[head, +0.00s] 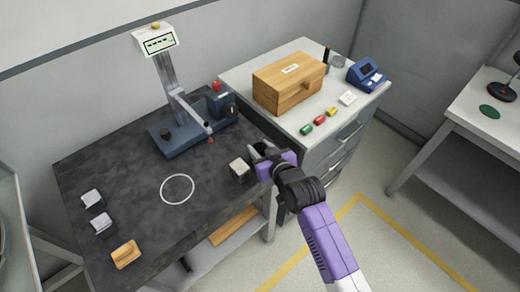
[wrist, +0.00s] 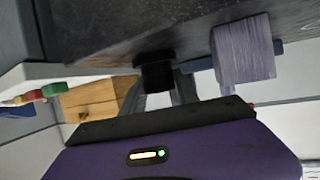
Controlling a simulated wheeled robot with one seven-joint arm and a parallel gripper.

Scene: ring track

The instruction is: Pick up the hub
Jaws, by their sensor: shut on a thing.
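The hub appears to be a small dark cylinder (wrist: 157,74), seen in the wrist view between my grey fingers. My gripper (wrist: 165,92) is shut on it. In the head view my gripper (head: 258,153) is at the right edge of the dark workbench, and the hub cannot be made out clearly there. A grey metal block (head: 238,166) stands on the bench just left of the gripper; it also shows in the wrist view (wrist: 245,50), apart from the fingers.
The dark bench (head: 140,165) carries a press-like stand (head: 185,135), a white ring (head: 177,188), two metal blocks (head: 96,210) and a wooden block (head: 126,254). The white cabinet (head: 285,122) holds a wooden box (head: 289,82), small coloured pieces (head: 320,120) and a blue device (head: 367,75).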

